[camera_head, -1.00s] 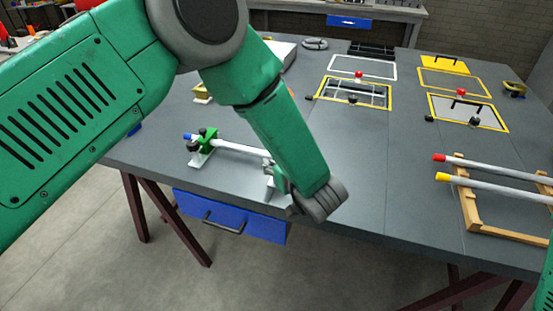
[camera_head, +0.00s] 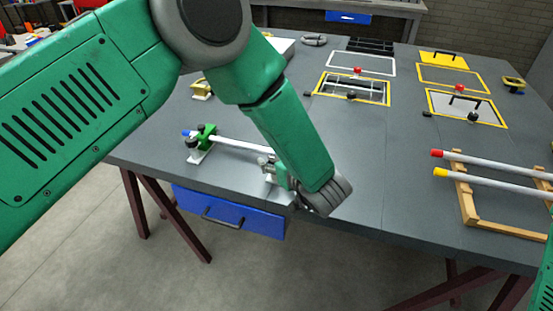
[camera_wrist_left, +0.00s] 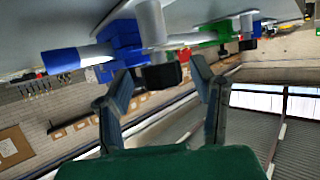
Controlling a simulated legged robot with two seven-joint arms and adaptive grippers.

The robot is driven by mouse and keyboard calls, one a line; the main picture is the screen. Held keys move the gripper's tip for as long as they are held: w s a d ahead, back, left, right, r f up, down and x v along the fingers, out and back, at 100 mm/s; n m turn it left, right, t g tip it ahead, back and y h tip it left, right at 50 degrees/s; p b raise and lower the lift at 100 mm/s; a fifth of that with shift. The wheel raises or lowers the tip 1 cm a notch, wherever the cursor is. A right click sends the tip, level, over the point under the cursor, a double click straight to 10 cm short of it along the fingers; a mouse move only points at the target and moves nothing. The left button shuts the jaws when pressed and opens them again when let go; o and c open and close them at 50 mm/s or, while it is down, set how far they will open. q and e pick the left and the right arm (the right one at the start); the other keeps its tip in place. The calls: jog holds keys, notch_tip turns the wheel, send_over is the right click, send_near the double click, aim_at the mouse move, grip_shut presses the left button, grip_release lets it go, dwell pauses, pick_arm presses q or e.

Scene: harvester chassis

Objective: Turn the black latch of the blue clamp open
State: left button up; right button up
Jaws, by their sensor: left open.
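In the left wrist view the blue clamp (camera_wrist_left: 122,42) sits around a pale tube (camera_wrist_left: 90,51) near its blue end. The black latch (camera_wrist_left: 162,77) is a dark block beside the clamp, at the end of a pale stem. My left gripper (camera_wrist_left: 163,82) is open, with one finger on each side of the latch; I cannot tell whether either touches it. In the head view my left forearm and wrist hide the blue clamp. The green clamp (camera_head: 206,134) holds the tube's other part. My right gripper is not in view.
The grey table (camera_head: 345,150) has free room right of my left wrist. A wooden rack (camera_head: 466,200) with two tubes stands at the right. Framed panels (camera_head: 352,90) lie towards the back. A blue drawer (camera_head: 230,212) hangs under the front edge.

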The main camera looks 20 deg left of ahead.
pick_arm(q)
jog(key=shift+s+d+r, duration=0.2)
jog(key=shift+s+d, duration=0.05)
jog(key=shift+d, duration=0.05)
jog(key=v, duration=1.1)
jog(key=shift+s+f, duration=0.1)
